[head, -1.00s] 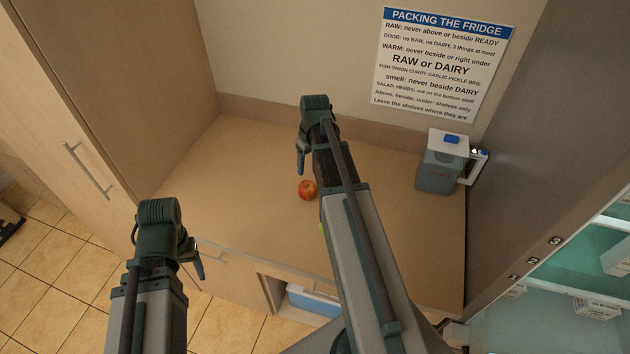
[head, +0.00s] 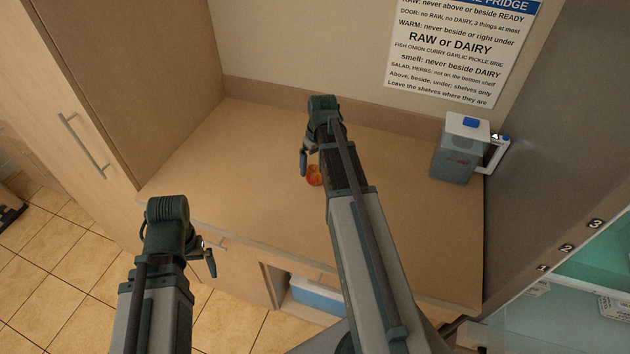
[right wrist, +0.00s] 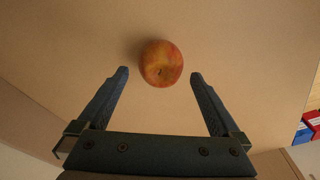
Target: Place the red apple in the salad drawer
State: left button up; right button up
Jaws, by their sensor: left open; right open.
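The red apple (head: 314,176) lies on the wooden counter, partly hidden by my right arm in the head view. It shows whole in the right wrist view (right wrist: 161,63), just beyond and between the two fingertips. My right gripper (right wrist: 160,74) is open and empty, with its fingers pointing toward the apple; in the head view it is close by the apple. My left gripper (head: 208,258) is over the floor in front of the counter, open and with nothing visible in it. The salad drawer cannot be made out; only part of the fridge (head: 590,270) shows at the right.
A grey container with a white lid (head: 460,150) stands at the counter's back right, beside the fridge's grey side. A rule sign (head: 455,50) hangs on the back wall. A tall cabinet (head: 150,90) bounds the left. A blue-and-white box (head: 318,296) sits below the counter.

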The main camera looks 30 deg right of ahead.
aim_at(316, 169)
notch_tip(316, 169, down, 5)
jog(key=b, duration=0.5)
jog(key=shift+w+f, duration=0.1)
jog(key=shift+f, duration=0.05)
jog(key=c, duration=1.5)
jog(key=shift+o, duration=0.2)
jog(key=shift+r, duration=0.2)
